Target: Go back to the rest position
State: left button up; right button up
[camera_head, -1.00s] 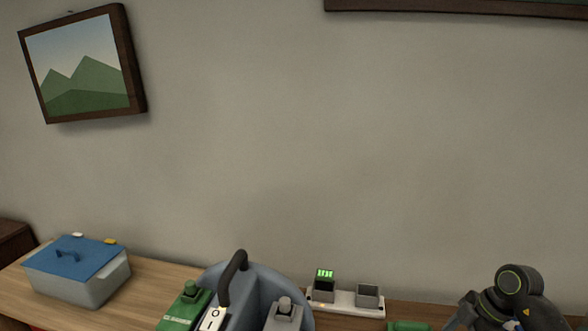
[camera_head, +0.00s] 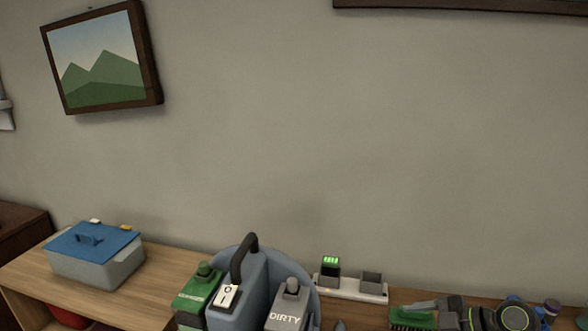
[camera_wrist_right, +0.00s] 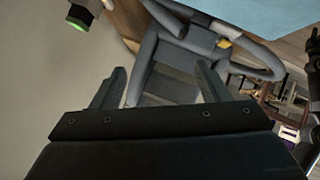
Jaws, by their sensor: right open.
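My right gripper (camera_wrist_right: 160,82) is open in the right wrist view, with its two fingers spread apart and nothing between them. Behind the fingers are grey-blue curved tubes or frames and a plain wall; I see no contact with them. My left gripper does not show in the head view.
A wooden bench (camera_head: 185,262) runs along the wall. On it stand a blue-lidded box (camera_head: 95,258), a grey-blue machine (camera_head: 250,285) with green and "DIRTY" tanks, a two-slot charger (camera_head: 350,288) and a green brush (camera_head: 411,318). A framed picture (camera_head: 100,58) hangs at upper left.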

notch_tip(320, 180, up, 9)
jog(key=s+a+m+t+y, duration=0.1)
jog(key=a+m+t+y, duration=0.15)
jog(key=t, duration=0.75)
jog(key=s+d+f+m+t+h, duration=0.2)
jog(key=s+d+m+t+h, duration=0.25)
jog(key=d+m+h, duration=0.8)
jog(key=s+d+f+m+g+h, duration=0.1)
jog(key=s+f+m+g+h, duration=0.45)
jog(key=s+f, duration=0.2)
jog(key=s+a+f+n+g+y, duration=0.1)
jog(key=s+a+f+g+y, duration=0.15)
jog(key=s+f+g, duration=0.45)
jog(key=s+a+f+n+g+y, duration=0.1)
jog(key=s+a+f+g, duration=0.3)
jog(key=s, duration=0.6)
notch_tip(320, 180, down, 26)
jog(key=s+d+g, duration=0.1)
jog(key=s, duration=0.1)
jog(key=s+a+f+g+y, duration=0.1)
jog(key=s+f, duration=1.3)
jog(key=shift+f, duration=0.25)
